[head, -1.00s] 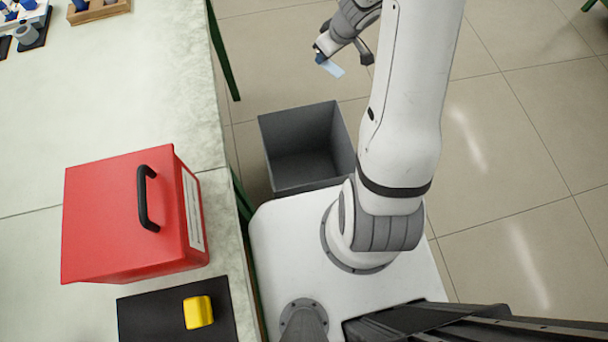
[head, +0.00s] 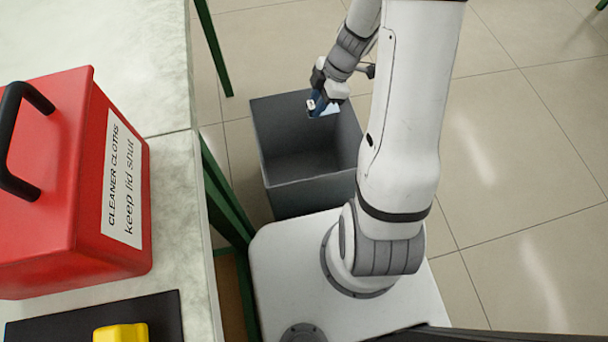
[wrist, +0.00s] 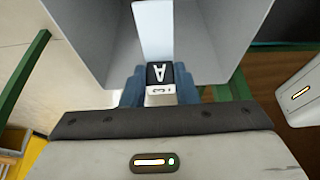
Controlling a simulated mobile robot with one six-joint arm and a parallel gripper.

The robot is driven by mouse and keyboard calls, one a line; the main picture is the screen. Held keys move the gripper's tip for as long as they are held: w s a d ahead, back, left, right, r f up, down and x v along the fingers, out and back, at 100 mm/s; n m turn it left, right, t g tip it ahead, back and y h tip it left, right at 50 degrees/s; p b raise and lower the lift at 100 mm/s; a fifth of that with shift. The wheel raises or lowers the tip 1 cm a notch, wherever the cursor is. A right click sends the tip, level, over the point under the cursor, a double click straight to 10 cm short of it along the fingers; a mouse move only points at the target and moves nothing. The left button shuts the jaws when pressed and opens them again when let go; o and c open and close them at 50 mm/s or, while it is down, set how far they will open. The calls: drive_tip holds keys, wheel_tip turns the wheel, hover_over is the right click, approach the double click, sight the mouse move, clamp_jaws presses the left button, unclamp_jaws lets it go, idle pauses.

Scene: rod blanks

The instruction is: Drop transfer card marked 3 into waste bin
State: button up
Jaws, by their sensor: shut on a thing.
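My gripper (head: 318,100) is shut on a pale blue-white card (head: 329,110), above the far part of the open grey waste bin (head: 315,197). In the wrist view the card (wrist: 153,30) sticks out from between the blue fingertips (wrist: 160,88) into the space between the bin's grey walls (wrist: 218,40). A black patch with a white letter A shows at its held end, beside a small dark mark that I cannot read surely. The bin looks empty where I see inside.
A bench (head: 165,185) with green legs stands close left of the bin. On it are a red lidded box (head: 70,240) labelled "CLEANER CLOTHS keep lid shut" and a yellow object (head: 120,333) on a black mat (head: 165,310). Tiled floor right of my arm is clear.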

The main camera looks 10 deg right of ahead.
drive_tip(key=shift+s+a+f+n+b, duration=0.1)
drive_tip(key=shift+f+n+b, duration=0.1)
drive_tip(key=shift+f, duration=0.15)
drive_tip(key=shift+s+a+f+n+b, duration=0.1)
drive_tip(key=shift+f+b, duration=0.05)
drive_tip(key=shift+f, duration=0.2)
wheel_tip(320, 180, down, 6)
drive_tip(key=b, duration=0.2)
drive_tip(key=shift+d+r+b, duration=0.1)
drive_tip(key=shift+r+b, duration=0.1)
drive_tip(key=shift+b, duration=0.1)
drive_tip(key=o, duration=0.9)
drive_tip(key=p+v, duration=0.3)
drive_tip(key=v, duration=0.5)
drive_tip(key=shift+w, duration=0.1)
drive_tip(key=shift+f, duration=0.1)
